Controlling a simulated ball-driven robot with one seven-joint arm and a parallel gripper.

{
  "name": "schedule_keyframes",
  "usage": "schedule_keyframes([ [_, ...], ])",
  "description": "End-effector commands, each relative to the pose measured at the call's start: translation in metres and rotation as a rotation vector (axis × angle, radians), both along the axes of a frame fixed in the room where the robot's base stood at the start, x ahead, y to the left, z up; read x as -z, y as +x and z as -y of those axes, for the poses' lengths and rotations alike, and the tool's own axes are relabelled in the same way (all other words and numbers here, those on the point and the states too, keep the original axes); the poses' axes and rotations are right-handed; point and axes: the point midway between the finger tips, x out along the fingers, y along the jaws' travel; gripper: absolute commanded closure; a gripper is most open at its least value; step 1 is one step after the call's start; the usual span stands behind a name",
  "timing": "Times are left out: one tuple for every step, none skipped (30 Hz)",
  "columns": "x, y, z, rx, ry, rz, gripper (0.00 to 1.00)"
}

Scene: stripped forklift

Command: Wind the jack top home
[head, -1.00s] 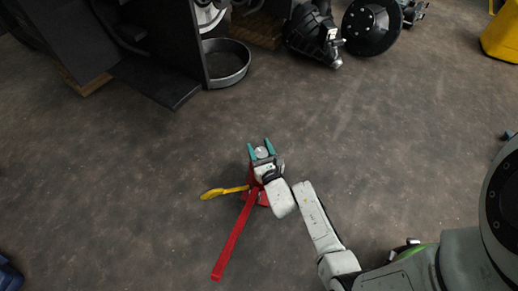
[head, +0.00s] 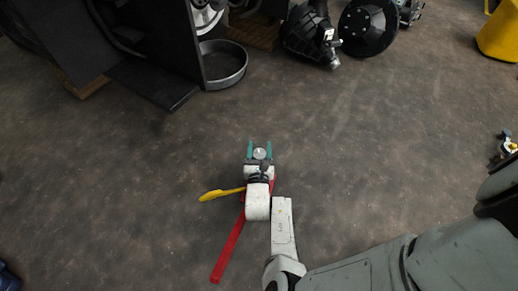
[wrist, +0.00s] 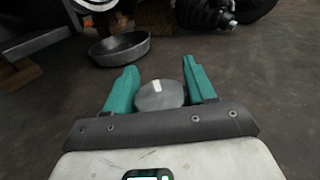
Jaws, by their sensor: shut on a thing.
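A red jack (head: 230,245) stands on the floor in the head view, its long red bar reaching toward the bottom of the picture. A yellow handle (head: 219,193) sticks out to its left. The round grey jack top (head: 260,154) sits between the teal fingers of my gripper (head: 260,151). In the wrist view the jack top (wrist: 160,95) lies between the two fingers of my gripper (wrist: 158,90), which are shut on it. My wrist and arm hide much of the jack's body.
A round metal pan (head: 224,64) stands beside the dark forklift frame (head: 150,75) at the upper left. Dark machine parts (head: 312,36) lie at the top. A yellow object (head: 500,36) is at the upper right. The floor around the jack is mostly clear.

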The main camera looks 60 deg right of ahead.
Motion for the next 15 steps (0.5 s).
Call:
schedule_keyframes([
  [-0.0037,0.0008,0.0010,0.027,-0.003,0.008,0.76],
  [-0.0037,0.0005,0.0012,0.040,-0.003,0.008,0.76],
  [-0.0037,0.0007,0.0010,0.059,-0.002,0.008,0.76],
  [-0.0038,0.0003,0.0015,0.075,-0.003,0.009,0.76],
  [-0.0036,0.0002,0.0013,0.090,-0.002,0.008,0.76],
  [-0.0035,-0.0001,0.0014,0.111,-0.002,0.008,0.76],
  [-0.0033,-0.0002,0.0013,0.128,-0.001,0.009,0.76],
  [-0.0033,-0.0007,0.0018,0.146,-0.001,0.009,0.76],
  [-0.0033,-0.0009,0.0019,0.170,0.001,0.009,0.76],
  [-0.0033,-0.0011,0.0020,0.189,0.000,0.008,0.76],
  [-0.0030,-0.0010,0.0018,0.207,0.001,0.008,0.76],
  [-0.0029,-0.0020,0.0025,0.235,0.002,0.008,0.76],
  [-0.0031,-0.0016,0.0023,0.256,0.002,0.008,0.76],
  [-0.0027,-0.0022,0.0028,0.277,0.002,0.007,0.76],
  [-0.0027,-0.0026,0.0029,0.307,0.004,0.008,0.76],
])
